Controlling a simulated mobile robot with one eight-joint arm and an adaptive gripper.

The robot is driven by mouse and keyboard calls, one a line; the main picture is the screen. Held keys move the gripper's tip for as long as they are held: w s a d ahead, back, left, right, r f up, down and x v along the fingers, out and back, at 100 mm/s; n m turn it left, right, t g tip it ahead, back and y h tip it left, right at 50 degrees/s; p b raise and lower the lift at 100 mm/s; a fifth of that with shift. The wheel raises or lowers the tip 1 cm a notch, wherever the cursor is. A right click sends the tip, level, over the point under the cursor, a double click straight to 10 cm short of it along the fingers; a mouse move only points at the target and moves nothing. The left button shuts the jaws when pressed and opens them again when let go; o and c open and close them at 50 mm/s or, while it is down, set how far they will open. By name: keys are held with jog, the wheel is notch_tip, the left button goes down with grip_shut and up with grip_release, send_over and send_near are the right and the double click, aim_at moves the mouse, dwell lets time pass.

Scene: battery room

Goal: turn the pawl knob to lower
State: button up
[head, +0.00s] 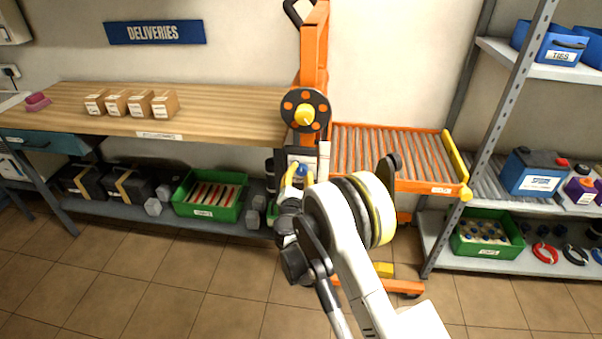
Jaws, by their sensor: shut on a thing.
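An orange lift (314,45) with a black and orange wheel (305,109) stands at the centre of the head view. The wheel has a yellow hub. Below the wheel is a small blue knob (302,170) in front of a pale panel; it appears to be the pawl knob. My gripper (298,174), with yellow fingers, is shut on this knob. The fingers and wrist cover part of it, so its pointing direction cannot be read. The panel's markings are too small to read.
The lift's roller deck (385,152) extends right, towards a shelf rack with a blue battery (533,172). A wooden bench (215,108) with several small boxes stands left. A green crate (210,197) sits on the shelf below. The tiled floor (150,270) at front left is clear.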

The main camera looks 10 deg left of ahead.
jog(key=m, duration=0.4)
jog(key=shift+r+m, duration=0.1)
jog(key=shift+m, duration=0.2)
jog(key=shift+a+m, duration=0.1)
jog(key=shift+m, duration=1.9)
jog(key=o, duration=1.2)
jog(key=s, duration=0.7)
jog(key=shift+s, duration=0.2)
